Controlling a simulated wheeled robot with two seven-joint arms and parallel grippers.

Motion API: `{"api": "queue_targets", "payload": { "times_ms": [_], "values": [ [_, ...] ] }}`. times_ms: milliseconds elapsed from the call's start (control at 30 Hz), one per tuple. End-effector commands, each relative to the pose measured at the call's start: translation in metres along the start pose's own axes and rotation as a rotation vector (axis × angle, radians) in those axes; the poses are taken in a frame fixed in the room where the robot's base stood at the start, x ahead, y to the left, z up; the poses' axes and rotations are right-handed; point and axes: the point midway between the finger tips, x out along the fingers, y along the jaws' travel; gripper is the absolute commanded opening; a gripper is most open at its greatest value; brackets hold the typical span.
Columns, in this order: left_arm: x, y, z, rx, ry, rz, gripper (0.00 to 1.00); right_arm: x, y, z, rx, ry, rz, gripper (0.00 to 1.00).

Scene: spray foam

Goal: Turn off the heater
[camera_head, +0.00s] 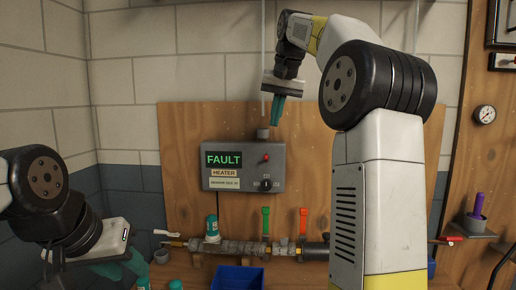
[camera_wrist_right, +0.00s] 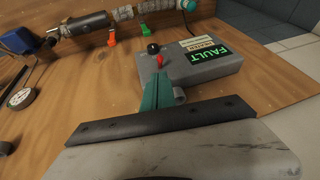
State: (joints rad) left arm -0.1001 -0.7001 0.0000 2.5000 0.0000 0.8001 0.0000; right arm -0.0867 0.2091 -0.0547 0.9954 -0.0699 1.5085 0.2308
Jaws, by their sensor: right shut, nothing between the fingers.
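The grey heater control box (camera_head: 243,165) is mounted on the wooden board. Its green screen reads FAULT, above a HEATER label. A small red button or lamp (camera_head: 265,157) and a black rotary knob (camera_head: 266,185) sit on its right side. My right gripper (camera_head: 276,112) is shut and empty, pointing down just above the box's upper right. In the right wrist view its teal fingers (camera_wrist_right: 157,92) overlap the box's near edge (camera_wrist_right: 185,85), close to the red part (camera_wrist_right: 159,62); contact cannot be told. My left gripper (camera_head: 125,264) is low at left; its jaw state is unclear.
A pipe run (camera_head: 240,247) crosses below the box, with a green valve handle (camera_head: 265,222) and an orange one (camera_head: 303,222). A teal-topped canister (camera_head: 212,229) stands at the pipe. A blue bin (camera_head: 237,278) is below. A gauge (camera_head: 485,114) hangs at right.

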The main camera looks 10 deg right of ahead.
Motion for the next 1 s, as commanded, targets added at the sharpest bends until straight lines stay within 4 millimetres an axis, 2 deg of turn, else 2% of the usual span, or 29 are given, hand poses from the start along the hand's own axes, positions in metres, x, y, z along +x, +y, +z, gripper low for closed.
{"api": "queue_targets", "payload": {
  "times_ms": [100,300,500,700,1000],
  "values": [
    [0.0,0.0,0.0,0.0,0.0,0.0,0.36,0.028,0.0,0.001,0.0,-0.005,0.001,0.0],
    [0.0,0.0,0.0,0.0,0.0,0.0,0.36,0.069,0.0,0.001,0.0,-0.004,0.001,0.0],
    [0.0,0.0,0.0,0.0,0.0,0.0,0.36,0.097,0.0,0.0,0.0,-0.001,0.0,0.0],
    [0.0,0.0,0.0,0.0,0.0,0.0,0.36,0.107,0.0,0.0,0.0,0.0,0.0,0.0],
    [0.0,0.0,0.0,0.0,0.0,0.0,0.36,0.107,0.0,0.0,0.0,0.0,0.0,0.0]
  ]
}}
